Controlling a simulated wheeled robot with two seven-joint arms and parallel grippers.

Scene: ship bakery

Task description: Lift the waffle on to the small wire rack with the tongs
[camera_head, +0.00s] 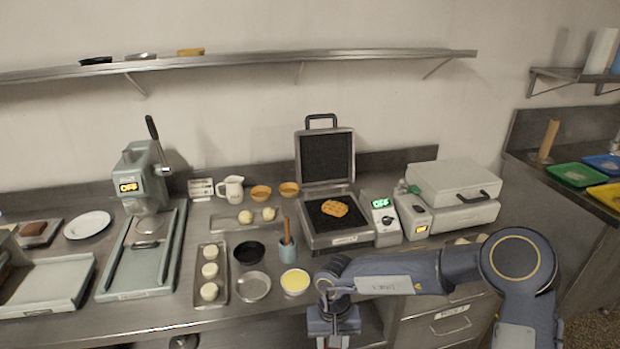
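The golden waffle (334,208) lies on the dark lower plate of the open waffle iron (338,238), whose lid stands upright. My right arm comes in from the right, and its gripper (333,322) hangs at the counter's front edge, below and in front of the waffle iron, well apart from the waffle. Its fingers point down and are too hidden to show whether they are open. I cannot make out the tongs or the small wire rack. My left gripper is not in view.
Left are a blue cup (288,252) with a wooden handle, a yellow-filled bowl (295,281), a dark bowl (249,252), a dough tray (211,292) and a press (140,175).

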